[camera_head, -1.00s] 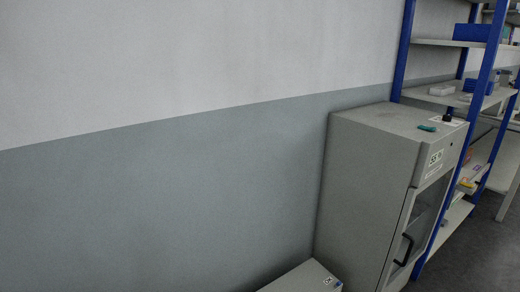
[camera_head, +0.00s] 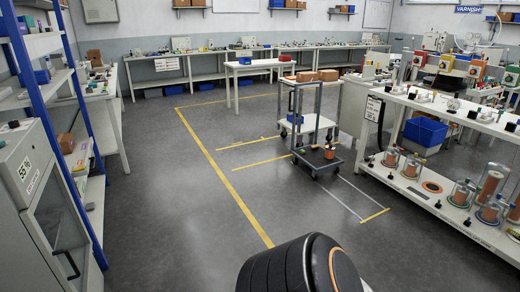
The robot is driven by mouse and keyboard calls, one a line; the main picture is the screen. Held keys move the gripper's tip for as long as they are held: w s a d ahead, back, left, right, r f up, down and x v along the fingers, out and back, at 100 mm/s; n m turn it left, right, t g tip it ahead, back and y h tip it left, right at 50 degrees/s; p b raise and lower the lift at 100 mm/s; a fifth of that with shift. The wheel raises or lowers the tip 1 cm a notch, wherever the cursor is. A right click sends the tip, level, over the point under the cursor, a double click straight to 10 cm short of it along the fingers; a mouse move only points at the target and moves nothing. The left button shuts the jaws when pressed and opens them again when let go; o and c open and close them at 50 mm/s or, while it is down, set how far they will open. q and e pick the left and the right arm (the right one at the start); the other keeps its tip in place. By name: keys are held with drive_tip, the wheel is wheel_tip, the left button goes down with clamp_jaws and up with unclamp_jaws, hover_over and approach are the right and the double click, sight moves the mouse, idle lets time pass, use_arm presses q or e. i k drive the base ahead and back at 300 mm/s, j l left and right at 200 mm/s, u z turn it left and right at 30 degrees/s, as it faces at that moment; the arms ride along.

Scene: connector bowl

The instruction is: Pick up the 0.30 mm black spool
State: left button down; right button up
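I cannot make out a spool labelled 0.30 mm black; any label is too small to read. Several copper-coloured spools (camera_head: 490,185) stand in clear covers on the low shelf of the right bench (camera_head: 460,222). A small dark and orange object (camera_head: 329,151) stands on the lower deck of a cart (camera_head: 322,166); I cannot tell what it is. Neither of my grippers is in view.
A grey cabinet (camera_head: 30,200) and a blue-framed shelf (camera_head: 50,110) stand at the left. Benches (camera_head: 200,75) line the far wall. A white table (camera_head: 250,66) stands in the middle distance. The grey floor (camera_head: 180,210) with yellow lines is open ahead.

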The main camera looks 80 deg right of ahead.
sight(329, 152)
drive_tip(key=z, duration=3.15)
drive_tip(key=i+l+z, duration=0.1)
drive_tip(key=i, duration=4.7)
drive_tip(key=i+u, duration=0.2)
drive_tip(key=i, duration=0.2)
drive_tip(key=i+l+u, duration=0.2)
drive_tip(key=i, duration=0.2)
drive_tip(key=i+l+u, duration=0.2)
drive_tip(key=i, duration=0.15)
